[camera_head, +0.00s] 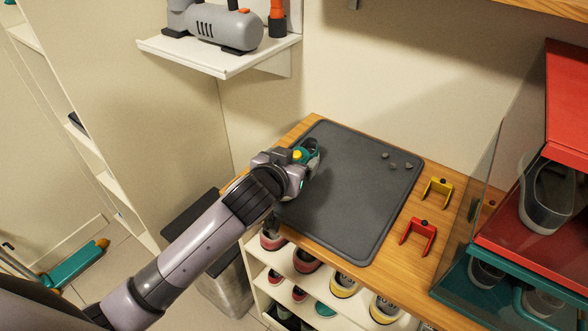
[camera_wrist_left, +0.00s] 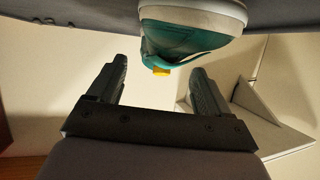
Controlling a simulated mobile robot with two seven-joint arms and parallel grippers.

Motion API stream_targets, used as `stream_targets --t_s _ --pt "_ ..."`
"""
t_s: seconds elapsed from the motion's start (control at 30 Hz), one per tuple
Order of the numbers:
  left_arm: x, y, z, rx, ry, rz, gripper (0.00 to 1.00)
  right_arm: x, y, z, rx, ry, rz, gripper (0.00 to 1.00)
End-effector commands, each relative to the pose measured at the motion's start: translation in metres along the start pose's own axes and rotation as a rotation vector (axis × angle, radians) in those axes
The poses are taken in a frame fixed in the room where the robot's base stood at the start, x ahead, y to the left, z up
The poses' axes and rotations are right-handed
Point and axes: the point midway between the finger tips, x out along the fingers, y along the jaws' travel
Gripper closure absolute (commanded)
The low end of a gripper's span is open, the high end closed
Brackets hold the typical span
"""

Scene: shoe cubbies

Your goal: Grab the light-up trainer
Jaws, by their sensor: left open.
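The light-up trainer (camera_head: 312,149) is teal and stands at the left edge of the dark grey mat (camera_head: 350,200) in the head view, partly hidden by my left gripper. In the left wrist view the trainer (camera_wrist_left: 190,38) shows at the top middle, with a pale sole against the mat and a small orange-yellow piece (camera_wrist_left: 161,72) at its near end. My left gripper (camera_wrist_left: 158,68) is open, its fingers spread to either side of that end. In the head view my left gripper (camera_head: 298,168) is right by the trainer. My right gripper is out of view.
Several small grey bits (camera_head: 397,162) lie on the mat. A yellow bracket (camera_head: 437,190) and a red bracket (camera_head: 418,236) stand to its right. A glass-sided case with shoes and a red lid (camera_head: 566,110) is at the right. Shoe shelves (camera_head: 305,277) are below; a wall shelf (camera_head: 220,62) is above.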

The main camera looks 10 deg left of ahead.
Motion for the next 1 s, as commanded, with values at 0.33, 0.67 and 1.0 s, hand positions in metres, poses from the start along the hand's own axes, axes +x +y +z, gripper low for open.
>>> stream_targets --t_s 0.33,0.67,1.0 --pt "0.004 0.001 0.000 0.000 0.000 0.002 0.24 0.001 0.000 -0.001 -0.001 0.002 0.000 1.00" --pt "0.004 0.001 0.000 0.000 0.001 0.002 0.84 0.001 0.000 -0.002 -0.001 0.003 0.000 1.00" --pt "-0.001 0.000 -0.013 -0.001 0.005 0.002 0.84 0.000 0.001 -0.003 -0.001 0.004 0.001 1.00"
